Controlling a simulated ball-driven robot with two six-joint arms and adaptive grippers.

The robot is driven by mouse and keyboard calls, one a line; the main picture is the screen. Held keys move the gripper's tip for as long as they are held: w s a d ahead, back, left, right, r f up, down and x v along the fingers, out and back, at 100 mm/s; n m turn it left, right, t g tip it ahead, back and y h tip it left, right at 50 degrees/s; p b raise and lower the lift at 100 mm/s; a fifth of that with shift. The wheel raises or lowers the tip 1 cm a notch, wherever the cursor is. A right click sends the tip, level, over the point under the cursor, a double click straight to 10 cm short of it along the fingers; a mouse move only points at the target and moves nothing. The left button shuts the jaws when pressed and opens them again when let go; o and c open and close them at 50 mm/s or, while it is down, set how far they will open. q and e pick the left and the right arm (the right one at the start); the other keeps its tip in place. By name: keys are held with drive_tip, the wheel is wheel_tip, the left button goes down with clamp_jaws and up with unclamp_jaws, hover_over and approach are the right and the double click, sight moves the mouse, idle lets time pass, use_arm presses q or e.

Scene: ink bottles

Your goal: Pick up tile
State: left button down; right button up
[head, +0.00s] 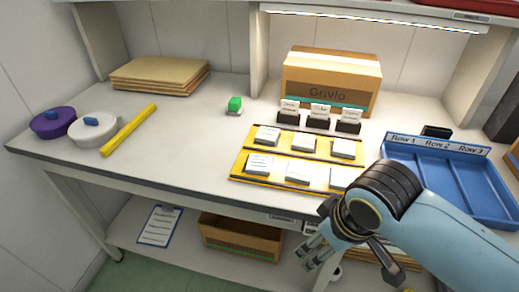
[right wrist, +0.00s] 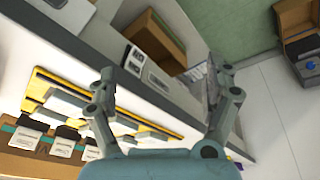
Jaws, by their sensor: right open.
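Several pale square tiles lie in two rows on yellow racks (head: 240,165) on the worktop. The back row has tiles at the left (head: 267,136), middle (head: 304,142) and right (head: 343,149). The front row has tiles at the left (head: 259,162), middle (head: 298,172) and right (head: 341,178), the last partly hidden by my right arm. My right gripper (head: 318,248) is open and empty, in front of the table's front edge. In the right wrist view its fingers (right wrist: 160,77) are wide apart, with tiles (right wrist: 66,104) beyond the left finger. My left gripper is not in view.
A blue tray (head: 448,170) marked Row 1 to Row 3 is at the right. Card holders (head: 319,123) and a cardboard box (head: 330,80) stand behind the racks. A yellow bar (head: 129,130) and two lidded pots (head: 94,128) are left. An open box (head: 240,238) sits below.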

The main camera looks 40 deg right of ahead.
drive_tip(key=w+r+m, duration=0.1)
drive_tip(key=w, duration=0.2)
drive_tip(key=w+r+m+p, duration=0.1)
drive_tip(key=w+r, duration=0.1)
drive_tip(key=w, duration=0.1)
drive_tip(key=w+r+m+p, duration=0.1)
drive_tip(key=w+r+m, duration=0.1)
drive_tip(key=w, duration=0.2)
drive_tip(key=shift+d+r, duration=0.1)
drive_tip(key=shift+d, duration=0.2)
drive_tip(key=w+r+m+g+p, duration=0.2)
drive_tip(key=w+r+m, duration=0.35)
drive_tip(key=w, duration=0.65)
hover_over(260, 162)
drive_tip(key=a, duration=0.1)
drive_tip(key=f, duration=0.3)
drive_tip(key=shift+s+a+f, duration=0.1)
drive_tip(key=shift+s+f, duration=0.3)
drive_tip(key=shift+w+d+f, duration=0.1)
drive_tip(key=shift+d+f, duration=0.05)
drive_tip(key=shift+f, duration=0.75)
drive_tip(key=shift+w+d+f, duration=0.15)
drive_tip(key=shift+f, duration=0.75)
drive_tip(key=shift+w+d+f, duration=0.1)
drive_tip(key=shift+d+f, duration=0.05)
drive_tip(key=shift+f, duration=0.75)
drive_tip(key=c, duration=1.3)
drive_tip(key=shift+c, duration=0.2)
drive_tip(key=shift+r, duration=0.2)
